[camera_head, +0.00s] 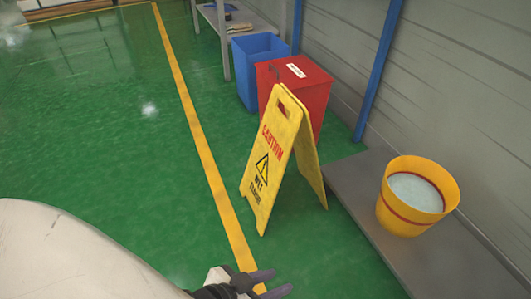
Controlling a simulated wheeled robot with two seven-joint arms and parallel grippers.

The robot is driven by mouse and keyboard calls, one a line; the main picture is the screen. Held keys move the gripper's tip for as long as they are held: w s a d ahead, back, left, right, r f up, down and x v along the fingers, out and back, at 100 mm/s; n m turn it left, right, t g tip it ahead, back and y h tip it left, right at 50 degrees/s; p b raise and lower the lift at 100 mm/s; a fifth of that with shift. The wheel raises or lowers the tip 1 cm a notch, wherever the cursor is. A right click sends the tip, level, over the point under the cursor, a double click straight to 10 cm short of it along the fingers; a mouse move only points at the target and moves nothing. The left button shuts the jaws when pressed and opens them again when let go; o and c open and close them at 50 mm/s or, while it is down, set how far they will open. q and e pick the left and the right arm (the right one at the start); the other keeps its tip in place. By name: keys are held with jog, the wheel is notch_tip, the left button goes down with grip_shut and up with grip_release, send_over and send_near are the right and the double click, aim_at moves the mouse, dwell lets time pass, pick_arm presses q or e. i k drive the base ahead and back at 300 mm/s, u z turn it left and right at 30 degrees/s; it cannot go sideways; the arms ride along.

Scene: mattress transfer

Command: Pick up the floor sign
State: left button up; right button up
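The yellow floor sign (269,168) stands upright and spread on the green floor, just right of the yellow floor line. It reads "CAUTION" over a warning triangle and has a handle slot near its top. My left gripper (279,282) is at the bottom edge of the camera_head view, in front of the sign and apart from it. Its two dark fingers are spread with a gap between them, and nothing shows in the gap. My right gripper is not in this view.
A red bin (310,84) and a blue bin (258,62) stand behind the sign. A yellow bucket (404,222) sits on a low grey platform (352,188) by the wall at the right. A shelf (226,42) is at the back. The green floor left of the yellow line (194,122) is clear.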

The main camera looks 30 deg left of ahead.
aim_at(277, 134)
jog(key=u, duration=0.85)
jog(key=i, duration=1.1)
jog(key=u, duration=0.3)
